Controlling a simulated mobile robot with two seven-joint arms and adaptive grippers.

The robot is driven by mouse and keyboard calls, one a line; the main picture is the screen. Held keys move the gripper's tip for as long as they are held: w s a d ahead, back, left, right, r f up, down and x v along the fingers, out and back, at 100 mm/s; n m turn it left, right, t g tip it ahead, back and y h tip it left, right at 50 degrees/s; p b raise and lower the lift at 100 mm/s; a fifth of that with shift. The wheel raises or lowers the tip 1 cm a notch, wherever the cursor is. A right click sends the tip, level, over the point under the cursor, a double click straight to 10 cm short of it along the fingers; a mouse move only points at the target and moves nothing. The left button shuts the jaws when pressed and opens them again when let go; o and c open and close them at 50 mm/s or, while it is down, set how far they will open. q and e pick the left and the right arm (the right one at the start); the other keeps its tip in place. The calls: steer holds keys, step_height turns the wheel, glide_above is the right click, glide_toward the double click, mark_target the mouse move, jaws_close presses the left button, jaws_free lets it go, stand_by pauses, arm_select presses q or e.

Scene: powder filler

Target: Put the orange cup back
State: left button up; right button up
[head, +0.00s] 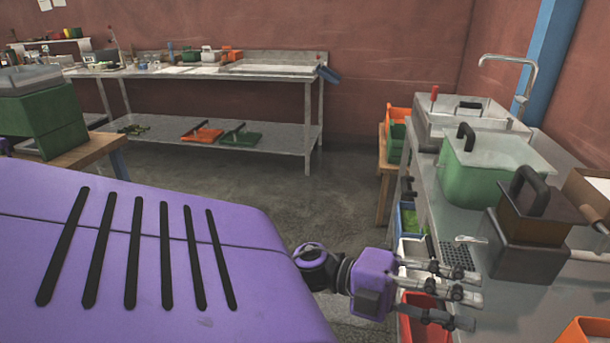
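My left gripper (470,297) reaches in from the left at the lower middle, beside the front edge of the right-hand metal counter (500,290). Its fingers point right, are spread apart, and hold nothing that I can see. An orange object (585,334) is cut off by the bottom right corner. I cannot tell whether it is the orange cup. It stands on the counter, to the right of and apart from the gripper. No other clear orange cup shows. My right gripper is not in view.
On the counter stand a dark brown handled box (530,222), a green lidded box (492,168) and a sink basin (470,122) with a tap. A red bin (424,314) is below the gripper. A metal table (200,70) is at the back. Floor between is clear.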

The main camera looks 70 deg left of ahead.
arm_select(q)
steer(key=s+a+f+n+t+y, duration=0.1)
steer(key=s+a+f+n+y, duration=0.15)
steer(key=f+n+y, duration=0.45)
steer(key=s+a+f+n+t+y, duration=0.1)
steer(key=s+a+f+n+y, duration=0.15)
steer(key=f+n, duration=0.45)
steer(key=s+a+f+n+t+y, duration=0.1)
steer(key=s+a+f+n+y, duration=0.15)
steer(key=f+n+y, duration=0.45)
steer(key=s+d+f+n+g, duration=0.2)
steer(key=s+d+f+g, duration=0.2)
steer(key=s+f, duration=0.5)
steer(key=s+d+f+n+g+h, duration=0.1)
steer(key=s+d+f+g, duration=0.3)
steer(key=s+f, duration=0.6)
steer(key=shift+d+f+n, duration=0.4)
steer(key=shift+d+n, duration=0.1)
steer(key=shift+d, duration=0.2)
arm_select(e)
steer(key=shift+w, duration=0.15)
